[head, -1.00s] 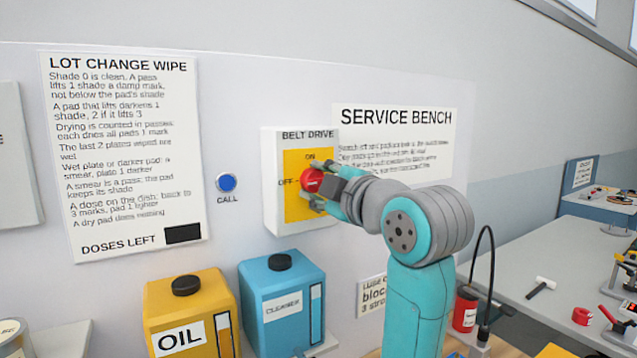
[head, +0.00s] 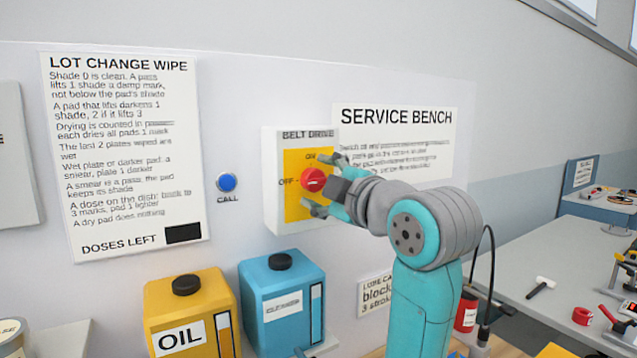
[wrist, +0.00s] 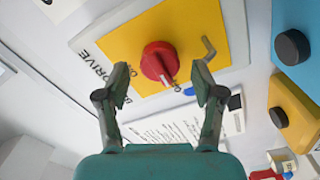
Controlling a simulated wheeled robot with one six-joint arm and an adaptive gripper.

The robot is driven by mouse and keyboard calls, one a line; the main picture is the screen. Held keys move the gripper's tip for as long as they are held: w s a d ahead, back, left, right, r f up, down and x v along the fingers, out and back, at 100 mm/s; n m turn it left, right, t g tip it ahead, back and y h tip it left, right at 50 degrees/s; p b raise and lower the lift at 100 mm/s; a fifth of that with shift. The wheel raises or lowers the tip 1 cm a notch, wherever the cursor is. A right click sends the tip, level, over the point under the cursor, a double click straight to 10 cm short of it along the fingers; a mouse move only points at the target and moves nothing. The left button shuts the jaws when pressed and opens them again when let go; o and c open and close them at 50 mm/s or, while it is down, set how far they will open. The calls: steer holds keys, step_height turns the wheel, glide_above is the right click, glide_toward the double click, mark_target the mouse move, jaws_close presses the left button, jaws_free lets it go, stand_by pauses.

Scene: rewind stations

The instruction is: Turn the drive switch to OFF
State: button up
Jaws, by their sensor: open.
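The drive switch is a round red knob (head: 313,180) on the yellow plate (head: 295,208) of the white BELT DRIVE box (head: 273,205). ON is printed above the knob and OFF to its left. In the wrist view the knob (wrist: 158,60) shows a white mark at its lower right, on the side towards the OFF lettering. My gripper (head: 327,184) is open in front of the knob. In the wrist view my gripper (wrist: 162,70) has one finger on each side of the knob, with gaps. The fingers look clear of it.
A blue CALL button (head: 227,183) is on the wall left of the box. A yellow OIL container (head: 190,300) and a blue container (head: 282,290) stand below. A grey bent tab (wrist: 208,50) sits on the yellow plate beside the knob.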

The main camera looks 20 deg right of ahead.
steer(key=s+d, duration=0.2)
steer(key=s, duration=0.9)
steer(key=shift+d, duration=0.1)
